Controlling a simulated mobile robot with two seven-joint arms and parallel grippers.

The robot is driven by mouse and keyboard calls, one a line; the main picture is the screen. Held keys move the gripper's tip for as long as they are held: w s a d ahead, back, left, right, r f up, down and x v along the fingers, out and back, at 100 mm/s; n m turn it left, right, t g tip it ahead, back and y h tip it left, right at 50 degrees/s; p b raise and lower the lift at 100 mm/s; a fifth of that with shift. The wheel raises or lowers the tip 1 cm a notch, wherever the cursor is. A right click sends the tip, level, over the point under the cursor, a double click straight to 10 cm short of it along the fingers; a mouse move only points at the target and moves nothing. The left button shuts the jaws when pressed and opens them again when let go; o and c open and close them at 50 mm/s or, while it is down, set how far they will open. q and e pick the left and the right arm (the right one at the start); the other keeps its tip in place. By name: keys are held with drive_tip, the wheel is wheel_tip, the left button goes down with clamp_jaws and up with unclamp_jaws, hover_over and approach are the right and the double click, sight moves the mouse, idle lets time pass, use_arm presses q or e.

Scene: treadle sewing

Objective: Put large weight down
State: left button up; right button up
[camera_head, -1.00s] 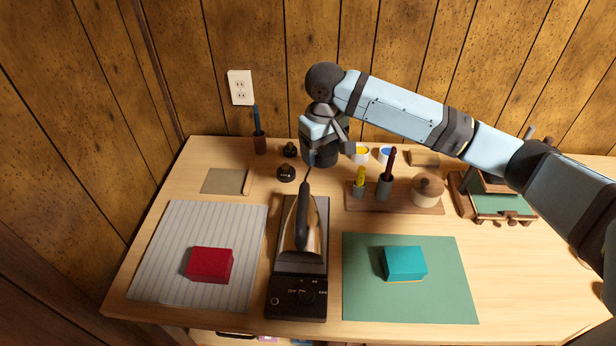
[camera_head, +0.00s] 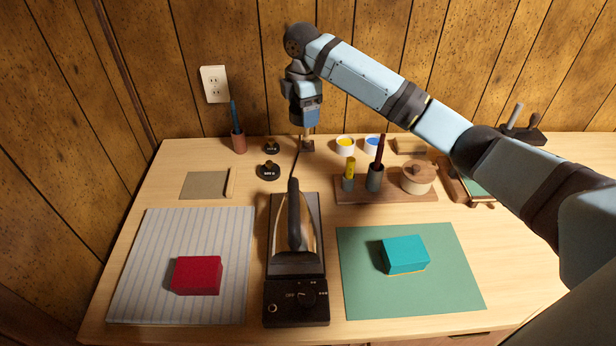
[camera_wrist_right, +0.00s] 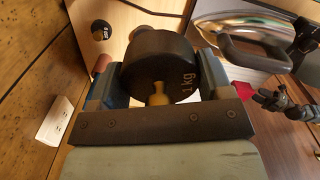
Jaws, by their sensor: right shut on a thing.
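The large black weight (camera_wrist_right: 165,60), marked 1 kg, is gripped between the fingers of my right gripper (camera_wrist_right: 155,88) in the wrist view. In the head view my right gripper (camera_head: 307,128) points down near the back edge of the desk (camera_head: 230,185), beyond the iron. The weight is not clearly visible there, and I cannot tell whether it touches the desk. Two smaller black weights, a rear one (camera_head: 271,147) and a front one (camera_head: 268,171), stand on the desk to the left of the gripper. My left gripper is not in the head view.
An iron (camera_head: 294,215) stands on its black base in front. A pen cup (camera_head: 238,142) is left, and yellow (camera_head: 345,146) and blue (camera_head: 372,144) pots are right. A wooden tray (camera_head: 400,196) holds several items. The wall (camera_head: 420,50) rises close behind the desk.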

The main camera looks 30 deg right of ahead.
drive_tip(key=n, duration=0.1)
drive_tip(key=w+d+n, duration=0.1)
drive_tip(key=n, duration=0.1)
drive_tip(key=shift+w+d+f+b, duration=0.15)
drive_tip(key=shift+d+b, duration=0.05)
drive_tip(key=shift+b, duration=0.2)
drive_tip(key=shift+w+d+f+n, duration=0.1)
drive_tip(key=shift+w+d+n, duration=0.2)
drive_tip(key=shift+n, duration=0.5)
drive_tip(key=b, duration=0.3)
hover_over(308, 174)
wheel_tip(308, 174, down, 14)
drive_tip(key=shift+w+r, duration=0.1)
drive_tip(key=shift+r, duration=0.15)
drive_tip(key=shift+f, duration=0.6)
wheel_tip(308, 174, down, 5)
drive_tip(key=shift+r+b, duration=0.15)
drive_tip(key=shift+b, duration=0.15)
drive_tip(key=shift+f, duration=0.3)
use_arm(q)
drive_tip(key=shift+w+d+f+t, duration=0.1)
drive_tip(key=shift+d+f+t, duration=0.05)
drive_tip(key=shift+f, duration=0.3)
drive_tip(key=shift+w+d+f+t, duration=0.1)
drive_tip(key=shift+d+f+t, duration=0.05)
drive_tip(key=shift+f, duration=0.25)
